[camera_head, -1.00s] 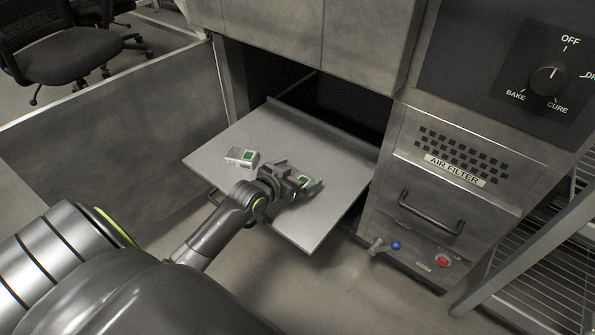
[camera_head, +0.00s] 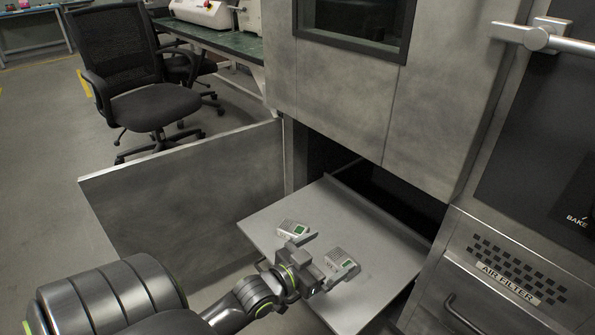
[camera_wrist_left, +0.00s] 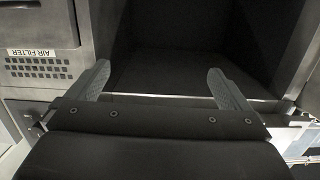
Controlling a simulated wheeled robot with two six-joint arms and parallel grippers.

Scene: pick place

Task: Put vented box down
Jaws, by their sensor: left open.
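Two small light-grey vented boxes with green patches are on the grey pull-out shelf (camera_head: 375,290) in the head view. One vented box (camera_head: 289,229) lies near the shelf's left side. The other vented box (camera_head: 342,261) lies right of it, just beyond my left gripper (camera_head: 331,256). My left gripper is open, its two fingers apart near this second box. In the left wrist view the spread fingers (camera_wrist_left: 161,86) have nothing between them, and neither box shows. Whether a finger touches the box is unclear. My right gripper is not in view.
A dark opening (camera_head: 385,200) lies behind the shelf under the grey cabinet. A metal panel (camera_head: 190,190) stands at the left, with an office chair (camera_head: 150,105) beyond it. The air filter unit (camera_head: 510,275) stands close on the right. The shelf's front right is bare.

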